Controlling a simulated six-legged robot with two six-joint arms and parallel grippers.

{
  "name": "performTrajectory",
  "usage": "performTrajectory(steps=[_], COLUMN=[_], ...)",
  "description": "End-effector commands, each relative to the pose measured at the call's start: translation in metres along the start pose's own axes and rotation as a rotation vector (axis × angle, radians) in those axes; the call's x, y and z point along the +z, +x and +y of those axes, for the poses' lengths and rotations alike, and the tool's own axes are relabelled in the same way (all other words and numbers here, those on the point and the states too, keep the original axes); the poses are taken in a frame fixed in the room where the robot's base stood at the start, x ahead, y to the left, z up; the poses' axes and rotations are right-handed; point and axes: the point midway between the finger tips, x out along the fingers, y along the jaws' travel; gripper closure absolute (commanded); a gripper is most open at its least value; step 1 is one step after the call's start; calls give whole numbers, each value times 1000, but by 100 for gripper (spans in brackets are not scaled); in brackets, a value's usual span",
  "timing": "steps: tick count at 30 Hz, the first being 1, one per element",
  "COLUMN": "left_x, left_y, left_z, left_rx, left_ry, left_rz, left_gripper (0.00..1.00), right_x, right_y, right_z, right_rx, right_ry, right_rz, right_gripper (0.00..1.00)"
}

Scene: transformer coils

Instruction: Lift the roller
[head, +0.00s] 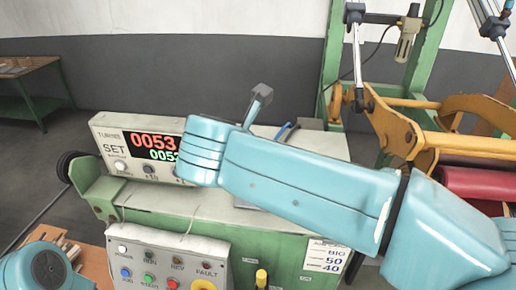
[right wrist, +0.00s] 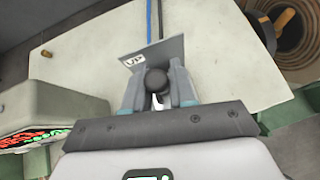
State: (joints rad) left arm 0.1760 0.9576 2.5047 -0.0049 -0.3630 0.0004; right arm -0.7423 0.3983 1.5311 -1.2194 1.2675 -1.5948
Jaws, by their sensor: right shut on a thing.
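The red roller (head: 475,184) shows at the right edge of the head view, partly cut off and partly behind my right arm. A yellow arm frame (head: 415,125) sits above and beside it. In the right wrist view my right gripper (right wrist: 158,90) is shut on a black round knob (right wrist: 156,79). A grey plate marked "UP" (right wrist: 143,62) stands just beyond the knob. In the head view my right arm hides its gripper and the knob. My left gripper is out of view; only part of my left arm shows at the bottom left.
A counter box (head: 110,148) with red and green digits stands on the green cabinet (head: 265,245). A button panel (head: 165,262) is in front. A green post (head: 427,55) rises behind the yellow frame. A wooden bench (head: 22,68) is at the far left.

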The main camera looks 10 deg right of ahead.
Motion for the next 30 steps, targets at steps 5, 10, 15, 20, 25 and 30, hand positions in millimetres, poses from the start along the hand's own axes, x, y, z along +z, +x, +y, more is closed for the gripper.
performTrajectory(steps=[5, 10, 15, 20, 25, 30], left_x=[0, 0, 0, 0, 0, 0], left_y=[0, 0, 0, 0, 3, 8], left_z=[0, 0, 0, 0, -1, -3], left_rx=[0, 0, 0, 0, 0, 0], left_ry=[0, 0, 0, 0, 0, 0], left_rz=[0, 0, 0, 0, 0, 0], left_gripper=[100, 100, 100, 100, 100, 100], right_x=[0, 0, 0, 0, 0, -1], right_y=[0, 0, 0, 0, -16, -56], right_z=[0, 0, 0, 0, 1, 1], right_rx=[0, 0, 0, 0, 4, 7], right_ry=[0, 0, 0, 0, 1, 2], right_rz=[1, 0, 0, 0, -1, -2], right_gripper=[100, 69, 54, 54, 54, 54])
